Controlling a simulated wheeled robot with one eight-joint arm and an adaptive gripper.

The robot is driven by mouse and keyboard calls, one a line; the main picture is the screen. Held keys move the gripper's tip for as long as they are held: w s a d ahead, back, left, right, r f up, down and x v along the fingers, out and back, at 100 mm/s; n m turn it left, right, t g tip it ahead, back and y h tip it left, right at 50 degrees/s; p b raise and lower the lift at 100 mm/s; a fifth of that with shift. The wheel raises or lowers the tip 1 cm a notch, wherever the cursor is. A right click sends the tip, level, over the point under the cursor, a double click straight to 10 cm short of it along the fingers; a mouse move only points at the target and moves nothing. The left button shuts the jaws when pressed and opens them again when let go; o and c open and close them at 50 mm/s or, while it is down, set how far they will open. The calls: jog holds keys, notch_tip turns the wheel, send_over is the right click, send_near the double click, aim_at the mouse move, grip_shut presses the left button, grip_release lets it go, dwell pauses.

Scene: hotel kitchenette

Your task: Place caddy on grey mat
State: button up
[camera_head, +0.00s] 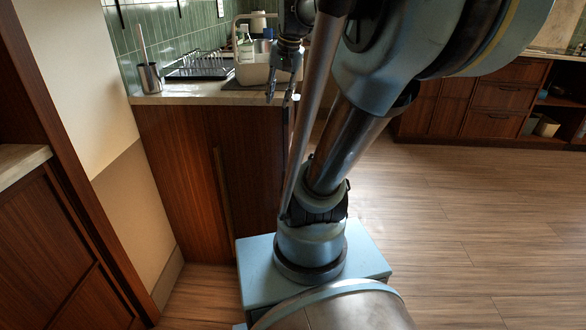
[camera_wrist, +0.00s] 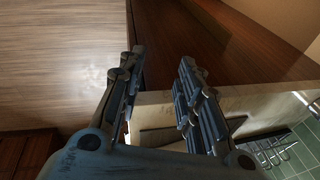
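A pale beige caddy (camera_head: 252,72) with a tall looped handle stands upright on the counter in the head view. It holds bottles or similar items, partly hidden by my arm. A thin dark strip shows at its base, perhaps the grey mat; I cannot tell whether the caddy rests on it. My gripper (camera_head: 279,100) points down at the counter's right end, just right of the caddy, with its fingers apart. In the wrist view my gripper (camera_wrist: 157,85) is open and empty over the counter edge. A flat grey patch (camera_wrist: 160,136), possibly the mat, lies beyond it. The caddy is not clearly visible there.
A black dish rack (camera_head: 200,72) stands left of the caddy; it also shows in the wrist view (camera_wrist: 272,152). A metal cup (camera_head: 149,78) with a utensil is at the counter's left end. A green tiled wall (camera_head: 190,30) stands behind. Open wooden floor (camera_head: 450,225) lies right.

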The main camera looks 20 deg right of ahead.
jog(key=s+f+n, duration=0.2)
jog(key=s+f, duration=0.5)
jog(key=f, duration=0.3)
jog(key=s+d+f+n+h, duration=0.1)
jog(key=s+f+n, duration=0.2)
jog(key=s+f, duration=0.4)
notch_tip(320, 180, down, 3)
jog(key=shift+r+g+h, duration=0.15)
jog(key=shift+g+h, duration=0.15)
jog(key=shift+g, duration=0.1)
jog(key=shift+w+f, duration=0.2)
jog(key=shift+w, duration=0.25)
jog(key=shift+a+n, duration=0.15)
jog(key=shift+n, duration=0.15)
